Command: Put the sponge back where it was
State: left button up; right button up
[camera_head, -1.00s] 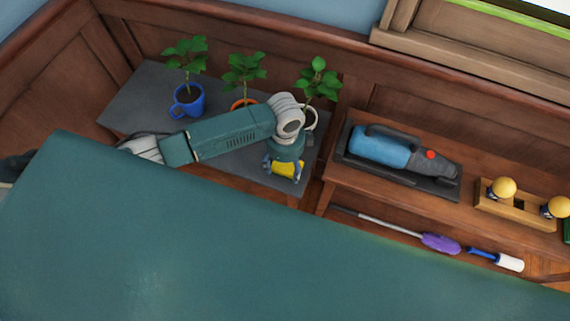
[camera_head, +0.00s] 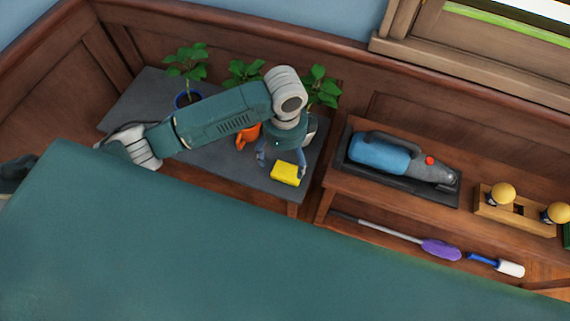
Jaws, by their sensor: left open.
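The yellow sponge (camera_head: 285,173) lies on the dark grey tabletop (camera_head: 222,172), near its front right corner. My left gripper (camera_head: 281,166) is open above and just behind the sponge, with a finger showing on either side. Whether a finger still touches the sponge I cannot tell. My right gripper is not in view.
Potted plants stand at the back of the grey table: a blue mug (camera_head: 187,98), an orange mug (camera_head: 248,134) and a white one (camera_head: 309,130) close to my left wrist. A handheld vacuum (camera_head: 385,155) lies on the wooden shelf to the right. A purple duster (camera_head: 440,249) is lower down.

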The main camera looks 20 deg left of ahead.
pick_arm(q)
notch_tip(320, 180, up, 2)
jog(key=shift+r, duration=0.25)
